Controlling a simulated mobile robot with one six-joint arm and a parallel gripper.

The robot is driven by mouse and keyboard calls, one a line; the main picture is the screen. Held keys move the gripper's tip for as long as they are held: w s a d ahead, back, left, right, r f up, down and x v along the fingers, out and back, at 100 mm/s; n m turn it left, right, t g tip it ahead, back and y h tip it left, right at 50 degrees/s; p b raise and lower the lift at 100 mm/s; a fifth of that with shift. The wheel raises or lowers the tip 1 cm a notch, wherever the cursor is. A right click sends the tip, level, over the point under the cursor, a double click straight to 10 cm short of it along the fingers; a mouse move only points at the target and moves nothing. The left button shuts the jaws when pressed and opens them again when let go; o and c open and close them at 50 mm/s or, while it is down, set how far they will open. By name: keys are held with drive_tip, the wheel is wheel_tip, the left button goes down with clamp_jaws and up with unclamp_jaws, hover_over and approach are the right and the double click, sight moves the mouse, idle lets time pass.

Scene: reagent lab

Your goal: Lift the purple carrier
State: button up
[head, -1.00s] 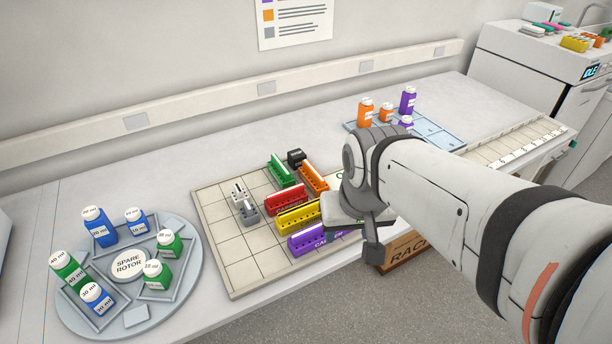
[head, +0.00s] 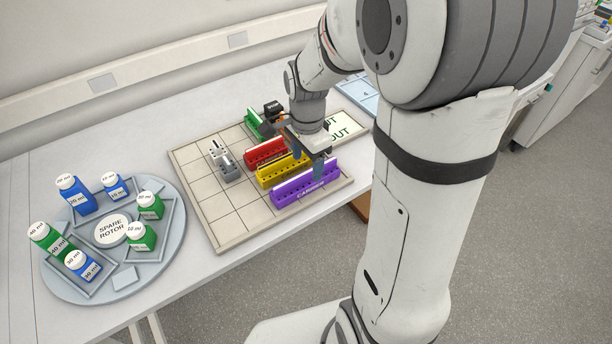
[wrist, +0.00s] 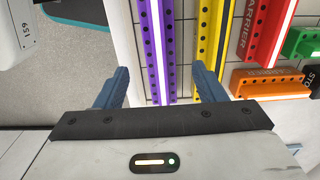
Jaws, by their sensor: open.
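The purple carrier (head: 305,188) is a long bar with a row of holes, lying at the front edge of the gridded tray (head: 211,234). My gripper (head: 317,162) is above the tray, near the far right end of the purple carrier. In the wrist view the purple carrier (wrist: 153,48) runs up the picture ahead of the space between the two blue fingers of my gripper (wrist: 157,82). The fingers are apart and hold nothing. The right finger lies close to the yellow carrier (wrist: 213,45) in that view. My arm hides part of the tray's right side.
Behind the purple carrier lie the yellow carrier (head: 279,172), red carrier (head: 266,152) and green carrier (head: 252,123). An orange carrier (wrist: 265,83) shows in the wrist view. Grey pieces (head: 224,160) stand left of them. A round rotor plate (head: 110,273) with bottles is at left.

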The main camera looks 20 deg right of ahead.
sight(306, 172)
wheel_tip(306, 172, down, 5)
drive_tip(key=shift+w+a+r+p, duration=0.1)
drive_tip(key=shift+r+p, duration=0.1)
drive_tip(key=shift+p, duration=0.1)
drive_tip(key=c, duration=1.2)
